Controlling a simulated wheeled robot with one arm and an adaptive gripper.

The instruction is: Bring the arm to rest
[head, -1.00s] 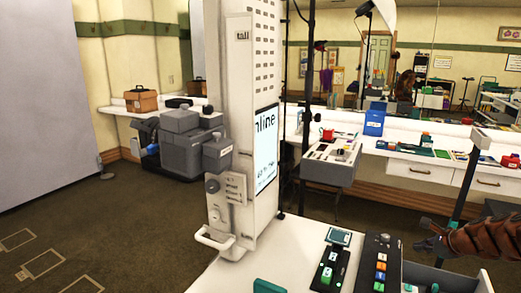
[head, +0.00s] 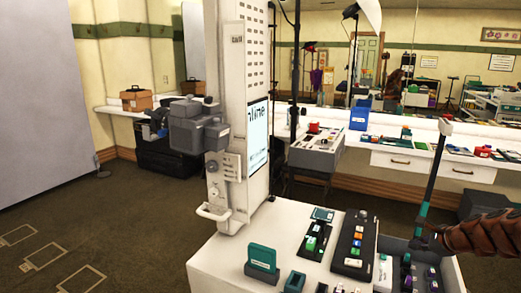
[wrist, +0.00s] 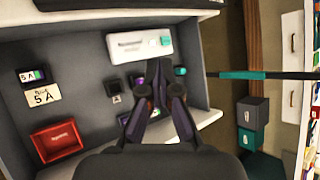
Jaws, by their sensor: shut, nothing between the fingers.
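My gripper (head: 424,241) is at the right of the head view, at the end of my brown-sleeved arm (head: 482,236). It is over or beside the open grey bin at the right end of the white counter. In the wrist view, the dark fingers (wrist: 160,72) point into the bin, with their tips together and nothing visible between them. A white labelled box (wrist: 139,45) is just ahead of the tips. I cannot tell whether the fingers touch it.
The grey bin (wrist: 85,85) holds a red tray (wrist: 58,143) and several small blocks. A dark pole with a teal band (head: 425,205) stands close by my gripper. The white counter (head: 220,262) bears a button panel (head: 352,245) and a green block (head: 262,257). The carpet at left is open.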

